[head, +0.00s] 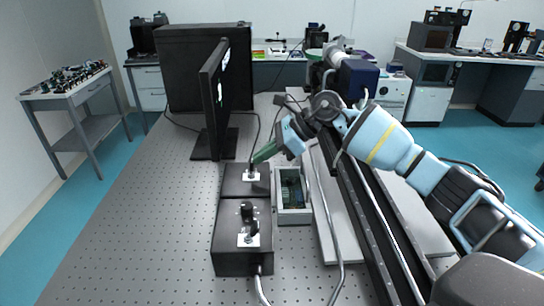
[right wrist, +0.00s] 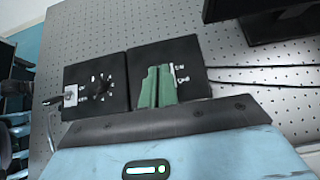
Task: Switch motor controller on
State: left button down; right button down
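Two black control boxes stand end to end on the optical table. The far box (head: 232,187) has a pale switch plate (head: 252,176) on top. The near box (head: 228,254) has a black knob (head: 247,209) and a pale switch plate with a black lever (head: 252,230). I cannot tell which is the motor controller; no label is readable. My right gripper (head: 256,158) has its green fingers together, pointing down at the far box's switch plate. In the right wrist view the fingers (right wrist: 158,87) are beside that plate (right wrist: 180,75), holding nothing visible. Contact is unclear. My left gripper is out of view.
A monitor (head: 213,100) stands left behind the boxes. An open grey electronics box (head: 293,215) sits right of them, beside a long black rail (head: 373,220). Cables run from the boxes. The perforated table (head: 150,230) is clear to the left.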

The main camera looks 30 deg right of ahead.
jog(key=shift+w+a, duration=0.35)
jog(key=shift+a, duration=0.3)
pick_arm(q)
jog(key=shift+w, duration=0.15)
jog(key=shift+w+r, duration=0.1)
pick_arm(e)
jog(key=shift+d+r, duration=0.1)
jog(key=shift+r, duration=0.05)
jog(key=shift+r, duration=0.75)
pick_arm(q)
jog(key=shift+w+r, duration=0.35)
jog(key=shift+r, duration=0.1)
